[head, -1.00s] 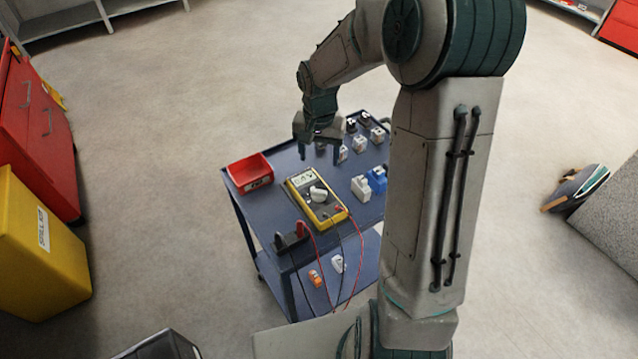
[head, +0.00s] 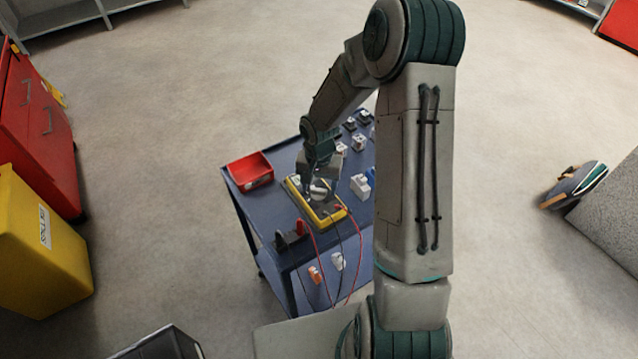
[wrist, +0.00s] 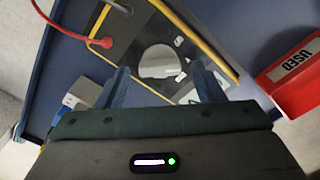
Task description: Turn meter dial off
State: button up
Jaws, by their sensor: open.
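The yellow and dark grey multimeter (head: 328,218) lies on the blue cart (head: 262,222), partly hidden by my gripper in the head view. In the wrist view the meter (wrist: 122,48) fills the middle, with its pale round dial (wrist: 160,63) near the centre. My gripper (wrist: 160,70) is open, with one finger on each side of the dial in that view. In the head view my gripper (head: 318,185) is over the meter. I cannot tell whether the fingers touch the dial. The dial's setting cannot be read.
A red bin (head: 250,170) stands on the cart's far left; it shows at right in the wrist view, labelled USED (wrist: 296,62). Red and black leads run from the meter off the cart's near side. Several small white and blue blocks (head: 360,186) stand to its right.

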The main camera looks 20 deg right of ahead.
jog(key=c, duration=1)
jog(key=shift+n, duration=0.3)
jog(key=n+b, duration=0.1)
jog(key=n, duration=0.2)
jog(key=shift+a+n, duration=0.1)
jog(key=shift+n, duration=2.5)
jog(key=shift+a, duration=0.1)
jog(key=o, duration=1)
